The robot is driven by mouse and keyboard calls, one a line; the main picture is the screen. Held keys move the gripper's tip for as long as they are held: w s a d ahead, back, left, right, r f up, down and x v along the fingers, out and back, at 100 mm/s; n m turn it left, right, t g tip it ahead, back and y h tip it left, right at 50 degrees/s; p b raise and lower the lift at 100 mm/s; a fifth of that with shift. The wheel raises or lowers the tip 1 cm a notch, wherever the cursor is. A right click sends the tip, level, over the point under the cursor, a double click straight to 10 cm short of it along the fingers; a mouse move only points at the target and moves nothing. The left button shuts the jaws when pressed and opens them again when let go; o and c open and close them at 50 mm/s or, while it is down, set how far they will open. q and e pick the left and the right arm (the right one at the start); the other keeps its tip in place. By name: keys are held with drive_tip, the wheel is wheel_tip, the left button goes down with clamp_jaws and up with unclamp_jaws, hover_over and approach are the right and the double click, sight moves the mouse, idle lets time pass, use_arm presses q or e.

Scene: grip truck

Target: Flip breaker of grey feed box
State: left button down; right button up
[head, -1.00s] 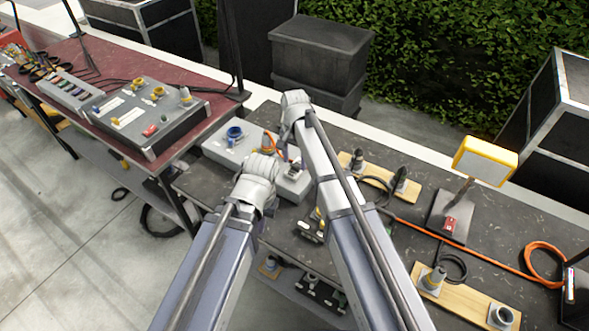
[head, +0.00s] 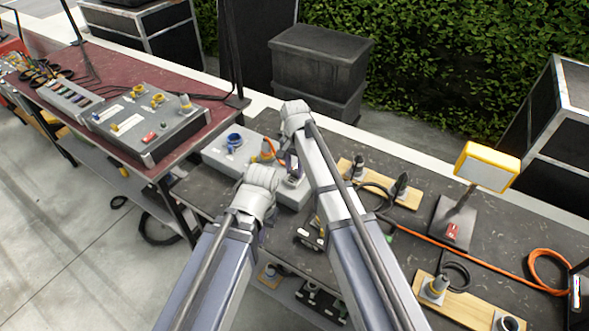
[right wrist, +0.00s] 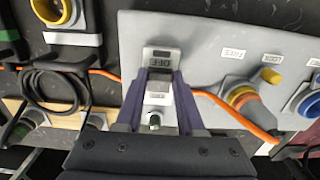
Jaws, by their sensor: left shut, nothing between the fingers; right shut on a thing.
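The grey feed box (head: 214,156) sits on the dark table, partly hidden behind my arms in the head view. In the right wrist view it shows a breaker (right wrist: 158,88) with an upside-down OFF label, a grey-orange plug (right wrist: 245,100) and a yellow knob (right wrist: 270,76). My right gripper (right wrist: 160,78) is shut on the breaker, one purple finger on each side of it. Its fingers are mostly hidden in the head view. My left gripper (head: 263,236) is below its wrist near the table's front edge, shut and empty; its fingertips are hardly visible.
A larger grey panel (head: 150,118) stands on the red table at left. Wooden boards with connectors (head: 385,185), a yellow-framed lamp (head: 487,165) and orange cable (head: 545,268) lie to the right. Black connectors (head: 310,235) are close to my arms.

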clamp_jaws()
drive_tip(key=shift+w+d+g+y, duration=0.2)
drive_tip(key=shift+w+g+y, duration=0.2)
drive_tip(key=shift+w+g, duration=0.2)
drive_tip(key=shift+w+d+g+y+b, duration=0.2)
drive_tip(key=shift+w+g+y+b, duration=0.1)
drive_tip(key=shift+g+y+b, duration=0.15)
drive_tip(key=shift+w+d+f+g+y+b, duration=0.1)
drive_tip(key=shift+g+y+b, duration=0.2)
drive_tip(key=shift+g, duration=0.15)
drive_tip(key=shift+w+d+f+g+y+b, duration=0.1)
drive_tip(key=shift+g+y+b, duration=0.2)
drive_tip(key=shift+g, duration=0.1)
drive_tip(key=shift+s+d+r+g, duration=0.1)
drive_tip(key=shift+r+g, duration=0.1)
drive_tip(key=shift+g, duration=0.2)
drive_tip(key=shift+s+r+y, duration=0.1)
drive_tip(key=shift+y, duration=0.15)
drive_tip(key=o, duration=1)
unclamp_jaws()
drive_tip(key=shift+o, duration=0.2)
